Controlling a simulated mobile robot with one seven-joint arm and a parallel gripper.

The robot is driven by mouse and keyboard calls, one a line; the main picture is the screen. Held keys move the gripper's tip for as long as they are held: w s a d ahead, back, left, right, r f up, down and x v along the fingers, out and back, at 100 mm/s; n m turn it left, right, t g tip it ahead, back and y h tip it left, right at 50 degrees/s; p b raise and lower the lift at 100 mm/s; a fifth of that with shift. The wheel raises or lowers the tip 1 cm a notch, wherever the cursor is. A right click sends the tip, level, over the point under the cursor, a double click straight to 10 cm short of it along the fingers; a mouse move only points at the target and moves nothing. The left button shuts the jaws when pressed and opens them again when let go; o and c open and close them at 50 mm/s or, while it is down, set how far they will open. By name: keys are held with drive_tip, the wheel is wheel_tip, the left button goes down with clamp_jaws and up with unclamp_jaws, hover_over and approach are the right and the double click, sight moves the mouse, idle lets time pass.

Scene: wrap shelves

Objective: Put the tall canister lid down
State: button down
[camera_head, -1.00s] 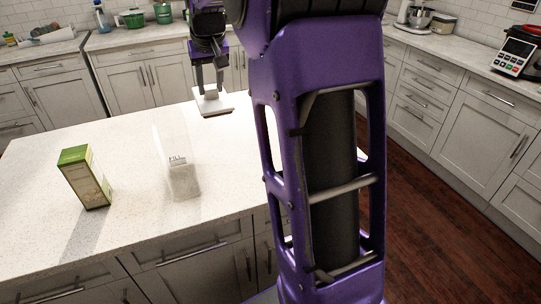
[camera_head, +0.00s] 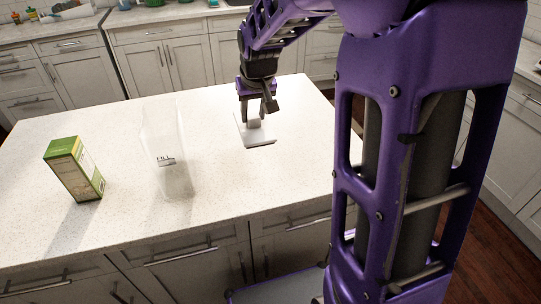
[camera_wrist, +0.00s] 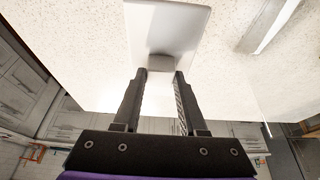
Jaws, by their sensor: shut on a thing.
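The tall canister lid (camera_head: 261,139) is a pale flat plate with a small knob. My gripper (camera_head: 257,112) is above the right part of the counter, shut on the lid's knob. In the wrist view the lid (camera_wrist: 165,22) extends beyond the fingertips of my gripper (camera_wrist: 161,74), with its grey knob (camera_wrist: 160,62) between them. The lid is low over the counter; I cannot tell whether it touches. The tall clear canister (camera_head: 170,178) stands upright and open to the left of the lid, apart from it.
A green and cream box (camera_head: 75,170) stands at the left of the pale speckled counter (camera_head: 115,215). The counter around the lid is clear. Cabinets and another worktop (camera_head: 170,30) lie behind. My purple arm covers the right side of the head view.

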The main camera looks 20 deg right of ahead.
sight(259, 132)
drive_tip(key=shift+s+d+f, duration=0.1)
drive_tip(key=shift+d+f, duration=0.1)
drive_tip(key=shift+f, duration=0.25)
wheel_tip(259, 132, down, 10)
drive_tip(key=shift+r+b, duration=0.2)
drive_tip(key=shift+b, duration=0.2)
drive_tip(key=shift+f, duration=0.25)
drive_tip(key=shift+c, duration=2.3)
unclamp_jaws()
drive_tip(key=shift+r, duration=0.1)
drive_tip(key=shift+r, duration=0.1)
drive_tip(key=shift+r, duration=0.25)
drive_tip(key=p+v, duration=0.1)
drive_tip(key=v, duration=1)
drive_tip(key=shift+s+r, duration=0.25)
